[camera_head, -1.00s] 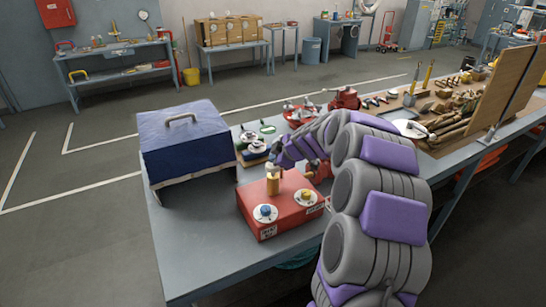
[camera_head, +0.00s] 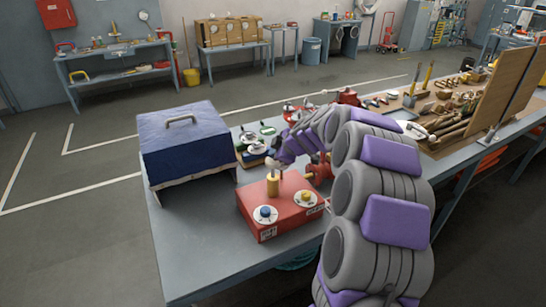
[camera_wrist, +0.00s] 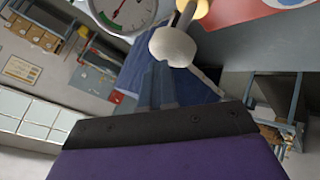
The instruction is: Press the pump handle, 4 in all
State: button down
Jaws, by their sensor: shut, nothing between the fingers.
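The pump is a red box (camera_head: 282,218) on the near bench, with an upright brass cylinder (camera_head: 272,187) on its top. In the wrist view the pump handle has a pale, rounded knob (camera_wrist: 173,46) on a short rod, with part of the brass cylinder (camera_wrist: 197,10) beyond it. My gripper (camera_head: 282,158) is above and just behind the cylinder. In the wrist view its shut, empty grey fingers (camera_wrist: 170,78) point at the knob and overlap it closely. I cannot tell whether they touch.
A blue-covered case (camera_head: 185,145) stands left. A dial gauge (camera_wrist: 122,14) is close by in the wrist view. Tools (camera_head: 450,110) crowd the bench's right; its front left is bare.

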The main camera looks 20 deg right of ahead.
jog(key=shift+a+r, duration=0.1)
jog(key=shift+r, duration=1)
jog(key=shift+r, duration=0.1)
jog(key=shift+r+p, duration=0.5)
jog(key=shift+r, duration=1.95)
